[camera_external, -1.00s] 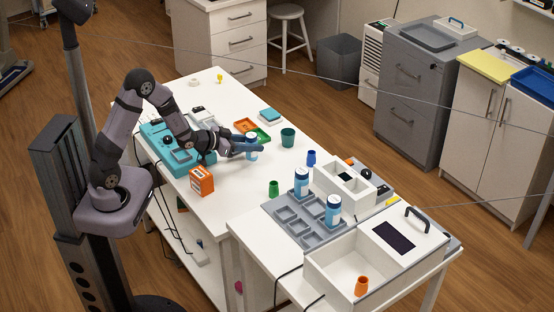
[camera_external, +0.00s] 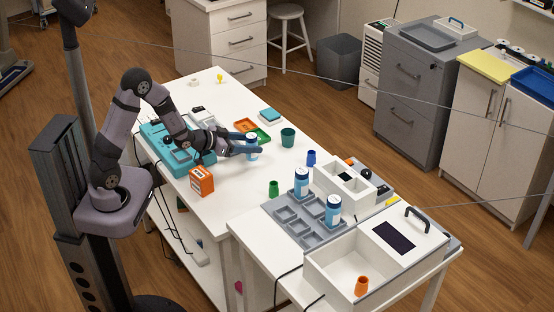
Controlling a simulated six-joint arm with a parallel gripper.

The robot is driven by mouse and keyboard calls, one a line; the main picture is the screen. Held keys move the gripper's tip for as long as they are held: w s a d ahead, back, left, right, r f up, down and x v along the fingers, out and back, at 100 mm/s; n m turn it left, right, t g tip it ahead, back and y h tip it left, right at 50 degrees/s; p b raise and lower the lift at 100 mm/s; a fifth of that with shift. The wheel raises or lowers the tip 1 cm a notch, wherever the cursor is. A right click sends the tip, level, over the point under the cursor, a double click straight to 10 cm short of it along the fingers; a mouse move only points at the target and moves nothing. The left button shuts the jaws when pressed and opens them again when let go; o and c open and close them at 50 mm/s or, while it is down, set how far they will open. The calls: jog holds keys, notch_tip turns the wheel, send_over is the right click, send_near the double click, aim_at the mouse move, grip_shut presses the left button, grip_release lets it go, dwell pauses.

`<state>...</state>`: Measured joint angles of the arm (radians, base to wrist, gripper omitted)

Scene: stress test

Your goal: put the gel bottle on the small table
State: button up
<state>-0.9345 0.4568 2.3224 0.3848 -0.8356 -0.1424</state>
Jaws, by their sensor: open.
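A blue-and-white gel bottle (camera_external: 252,152) stands upright on the long white table (camera_external: 232,188). My gripper (camera_external: 248,138) is open at the bottle, its two dark fingers spread, one reaching behind it and one at its near side. The near finger partly covers the bottle; I cannot tell whether it touches. Two similar bottles, one (camera_external: 301,184) farther back and one (camera_external: 333,211) nearer, stand upright in a grey compartment tray (camera_external: 284,214) on the small white table (camera_external: 252,246) at the front right.
A green cup (camera_external: 288,138), orange tray (camera_external: 245,125), orange box (camera_external: 201,181), small green cup (camera_external: 273,189) and blue cup (camera_external: 311,158) are around the bottle. A white divided box (camera_external: 345,184) and an open white bin (camera_external: 335,271) take up much of the small table.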

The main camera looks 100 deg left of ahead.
jog(key=v, duration=0.6)
jog(key=shift+s+d+f+b, duration=0.1)
jog(key=shift+s+d+b, duration=0.05)
jog(key=shift+b, duration=0.75)
jog(key=shift+s+d+b, duration=0.1)
jog(key=shift+d+b, duration=0.1)
jog(key=shift+b, duration=0.9)
jog(key=b+v, duration=0.1)
jog(key=b, duration=0.3)
jog(key=shift+s, duration=0.4)
jog(key=shift+r+b+v, duration=0.25)
jog(key=shift+b+v, duration=0.55)
jog(key=shift+v, duration=0.5)
jog(key=shift+o, duration=0.2)
jog(key=shift+w, duration=0.1)
